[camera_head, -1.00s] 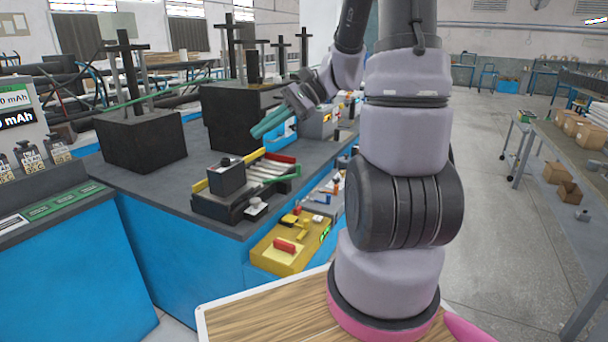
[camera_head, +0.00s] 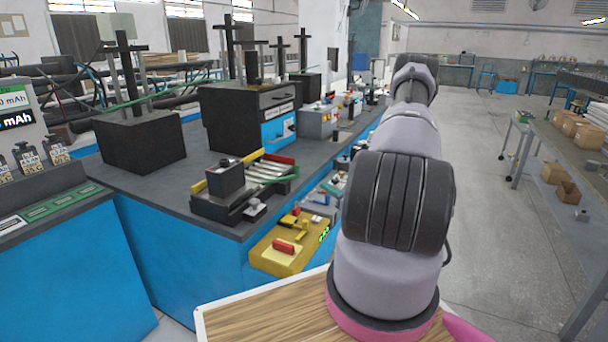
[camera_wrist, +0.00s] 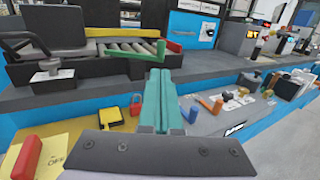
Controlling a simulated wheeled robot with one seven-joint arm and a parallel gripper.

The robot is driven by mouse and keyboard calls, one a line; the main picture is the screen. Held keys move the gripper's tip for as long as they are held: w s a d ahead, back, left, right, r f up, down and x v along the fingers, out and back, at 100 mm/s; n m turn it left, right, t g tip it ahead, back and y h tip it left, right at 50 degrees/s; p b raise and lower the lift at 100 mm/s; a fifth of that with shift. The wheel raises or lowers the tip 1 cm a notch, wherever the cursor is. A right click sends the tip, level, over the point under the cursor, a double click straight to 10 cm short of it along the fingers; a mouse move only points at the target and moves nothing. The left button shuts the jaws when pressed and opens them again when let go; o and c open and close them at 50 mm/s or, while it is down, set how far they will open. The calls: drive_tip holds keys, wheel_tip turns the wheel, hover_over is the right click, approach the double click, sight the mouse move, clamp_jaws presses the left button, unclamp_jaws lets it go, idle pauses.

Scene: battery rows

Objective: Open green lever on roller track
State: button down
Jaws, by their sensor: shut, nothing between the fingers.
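The roller track (camera_head: 238,196) sits on the dark counter left of my arm, with metal rollers, a black block, and yellow and red rails. Its green lever (camera_head: 293,173) lies along the right side, its tip sticking out past the end. In the wrist view the roller track (camera_wrist: 40,72) is at the upper left, and the green lever (camera_wrist: 160,48) runs across its front with the end bent upward. My gripper (camera_wrist: 157,72) shows teal fingers pressed together and empty. Its tips appear just below the lever's end in the picture; contact cannot be told. The head view hides the gripper behind my arm.
A yellow box (camera_head: 270,258) with a red handle stands lower, in front of the counter. Grey panels with coloured switches (camera_wrist: 212,104) lie right of the fingers. Black presses (camera_head: 137,142) stand at the back left. The floor (camera_head: 490,230) on the right is clear.

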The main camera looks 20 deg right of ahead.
sight(299, 170)
drive_tip(key=x, duration=1.4)
drive_tip(key=shift+d+f, duration=0.2)
drive_tip(key=w+n+g+y, duration=0.1)
drive_tip(key=y, duration=0.1)
drive_tip(key=w+d+n+y, duration=0.1)
drive_tip(key=w+n+y, duration=0.1)
drive_tip(key=shift+g, duration=0.4)
